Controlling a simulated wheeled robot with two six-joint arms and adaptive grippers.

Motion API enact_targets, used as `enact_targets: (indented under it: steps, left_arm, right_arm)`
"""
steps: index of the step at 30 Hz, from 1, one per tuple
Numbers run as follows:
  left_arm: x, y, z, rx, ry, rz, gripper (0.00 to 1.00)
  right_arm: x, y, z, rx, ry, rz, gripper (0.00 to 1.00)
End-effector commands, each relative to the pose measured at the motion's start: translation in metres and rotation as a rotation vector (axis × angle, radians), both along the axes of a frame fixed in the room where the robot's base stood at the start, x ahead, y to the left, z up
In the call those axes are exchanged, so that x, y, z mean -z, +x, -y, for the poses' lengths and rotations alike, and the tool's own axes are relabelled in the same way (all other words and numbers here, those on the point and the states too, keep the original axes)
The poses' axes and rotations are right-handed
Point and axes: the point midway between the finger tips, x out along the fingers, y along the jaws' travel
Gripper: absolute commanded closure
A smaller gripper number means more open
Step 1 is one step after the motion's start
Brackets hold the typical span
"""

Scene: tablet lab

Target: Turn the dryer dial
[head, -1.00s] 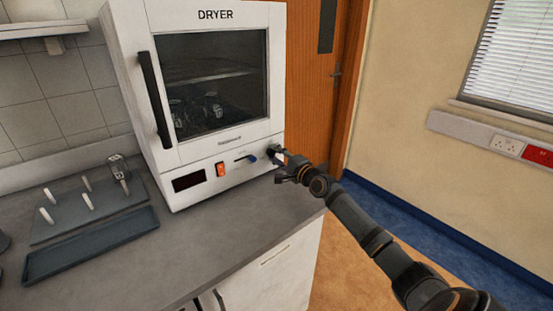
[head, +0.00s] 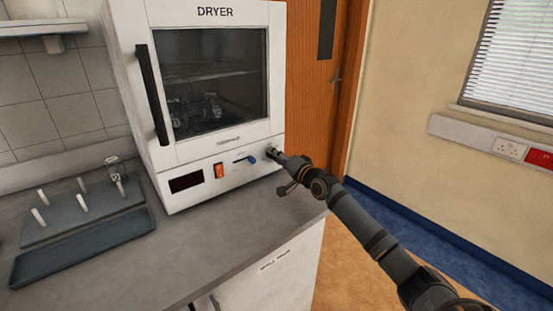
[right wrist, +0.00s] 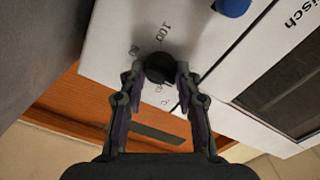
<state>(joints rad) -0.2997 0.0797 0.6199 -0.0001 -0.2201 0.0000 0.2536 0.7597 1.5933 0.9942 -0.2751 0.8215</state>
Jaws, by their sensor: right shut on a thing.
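The white dryer (head: 150,90) stands on the grey counter with its glass door shut. Its dark round dial is at the right end of the front panel, mostly hidden by my gripper in the head view. In the right wrist view the dial (right wrist: 160,68) sits between my fingertips, with printed marks around it. My right gripper (head: 274,154) reaches the panel from the right and is shut on the dial; it also shows in the right wrist view (right wrist: 160,75). My left gripper is not in view.
A pegged drying rack (head: 130,198) with a grey tray (head: 30,270) lies on the counter at left. A wooden door (head: 310,110) stands behind.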

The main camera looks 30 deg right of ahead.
Motion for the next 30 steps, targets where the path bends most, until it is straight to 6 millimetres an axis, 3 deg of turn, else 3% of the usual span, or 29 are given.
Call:
enact_targets:
  steps: [14, 15, 19, 30]
  left_arm:
    - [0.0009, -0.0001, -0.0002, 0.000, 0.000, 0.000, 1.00]
    - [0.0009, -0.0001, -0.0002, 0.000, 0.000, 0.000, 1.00]
    - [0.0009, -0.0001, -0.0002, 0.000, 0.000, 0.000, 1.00]
    - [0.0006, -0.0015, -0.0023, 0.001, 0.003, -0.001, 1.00]
  right_arm:
    - [0.0033, -0.0003, -0.0003, -0.001, -0.012, -0.007, 0.99]
    - [0.0035, -0.0003, -0.0004, -0.001, -0.012, -0.007, 0.64]
    - [0.0027, -0.0003, -0.0003, -0.001, -0.011, -0.005, 0.46]
    - [-0.0056, 0.0001, -0.0001, -0.001, -0.013, -0.001, 0.45]
